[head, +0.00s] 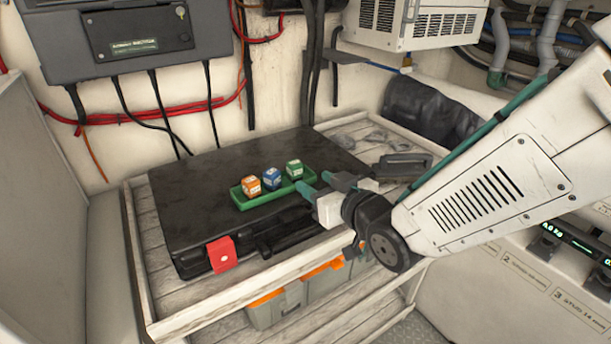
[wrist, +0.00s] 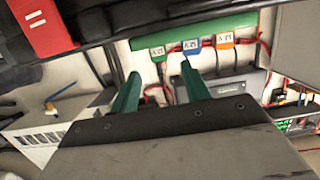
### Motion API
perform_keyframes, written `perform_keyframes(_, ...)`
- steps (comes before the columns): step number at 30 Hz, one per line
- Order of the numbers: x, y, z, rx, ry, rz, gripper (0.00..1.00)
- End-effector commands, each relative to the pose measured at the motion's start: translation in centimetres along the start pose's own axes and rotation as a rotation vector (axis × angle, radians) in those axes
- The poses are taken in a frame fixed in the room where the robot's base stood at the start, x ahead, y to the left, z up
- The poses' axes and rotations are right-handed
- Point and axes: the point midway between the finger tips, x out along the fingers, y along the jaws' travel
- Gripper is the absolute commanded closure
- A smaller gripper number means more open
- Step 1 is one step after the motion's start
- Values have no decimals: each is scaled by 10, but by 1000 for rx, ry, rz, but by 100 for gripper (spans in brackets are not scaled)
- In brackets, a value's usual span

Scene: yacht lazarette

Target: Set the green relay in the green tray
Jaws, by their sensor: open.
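The green tray (head: 248,204) lies on a black case and also shows upside down in the wrist view (wrist: 240,21). The green relay (head: 294,170) sits at the tray's right end in the head view, in line with the blue relay (head: 271,179) and the orange relay (head: 252,186). My gripper (head: 320,182) is open and empty, just right of and in front of the green relay. In the wrist view the green relay (wrist: 157,54) appears between and beyond my teal fingertips (wrist: 160,70), apart from them.
The black case (head: 190,205) rests on a wooden shelf with a raised rim (head: 265,277). A red block (head: 222,254) is at the case's front edge. Grey and orange bins (head: 278,303) stand below. Cables hang on the wall behind. The case top left of the tray is clear.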

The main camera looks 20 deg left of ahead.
Motion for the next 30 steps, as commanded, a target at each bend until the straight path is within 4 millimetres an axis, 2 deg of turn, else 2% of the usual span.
perform_keyframes(3,-22,1,0,1,1,1,53)
perform_keyframes(7,-36,1,-1,1,0,1,53)
perform_keyframes(19,-43,5,-1,1,-11,12,53)
perform_keyframes(22,-52,28,-2,5,-67,68,53)
perform_keyframes(25,-77,68,-2,24,-184,173,53)
perform_keyframes(27,-105,99,1,55,-291,261,53)
perform_keyframes(29,-135,122,4,93,-390,335,53)
perform_keyframes(30,-157,134,7,122,-455,379,53)
